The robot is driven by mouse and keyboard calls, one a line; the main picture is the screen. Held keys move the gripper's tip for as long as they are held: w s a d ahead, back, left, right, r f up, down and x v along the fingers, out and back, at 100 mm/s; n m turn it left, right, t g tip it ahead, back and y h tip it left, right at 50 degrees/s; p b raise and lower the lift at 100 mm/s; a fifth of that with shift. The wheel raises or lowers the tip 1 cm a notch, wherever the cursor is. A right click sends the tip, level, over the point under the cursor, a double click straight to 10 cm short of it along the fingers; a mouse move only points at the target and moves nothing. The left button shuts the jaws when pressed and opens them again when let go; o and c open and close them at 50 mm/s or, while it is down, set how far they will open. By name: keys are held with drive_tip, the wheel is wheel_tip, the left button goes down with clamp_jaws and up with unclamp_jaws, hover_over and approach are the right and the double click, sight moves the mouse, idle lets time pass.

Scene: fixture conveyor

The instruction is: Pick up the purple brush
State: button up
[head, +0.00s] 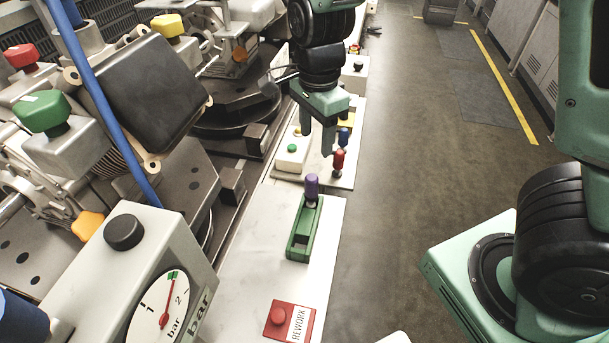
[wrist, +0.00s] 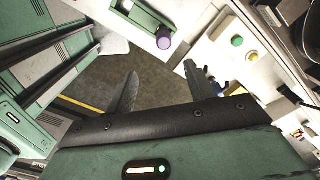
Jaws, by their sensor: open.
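The purple brush (head: 311,186) stands upright at the far end of a green holder (head: 296,243) on the white bench top (head: 250,255). Its round purple end also shows at the top of the wrist view (wrist: 164,39), with the green holder (wrist: 130,12) beside it. My gripper (head: 317,142) points down beyond the purple brush in the head view, apart from it. In the wrist view my two fingers (wrist: 158,78) are spread, with nothing between them. The brush's lower part is hard to make out.
A red handle (head: 338,161) and a blue handle (head: 344,138) stand close to my fingers. A white box with a green button (head: 292,152) is to their left. A red REWORK button box (head: 291,321) and a gauge (head: 160,305) are nearer. Open floor (head: 400,190) lies right.

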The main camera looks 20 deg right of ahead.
approach(311, 189)
drive_tip(key=f, duration=0.2)
drive_tip(key=w+d+f, duration=0.1)
drive_tip(key=f, duration=0.3)
drive_tip(key=shift+w+d+f+b, duration=0.15)
drive_tip(key=shift+w+b, duration=0.05)
drive_tip(key=shift+b, duration=0.2)
drive_tip(key=shift+a+f, duration=0.15)
drive_tip(key=shift+f, duration=1.3)
drive_tip(key=shift+a+f, duration=0.15)
drive_tip(key=shift+f, duration=1.3)
clamp_jaws()
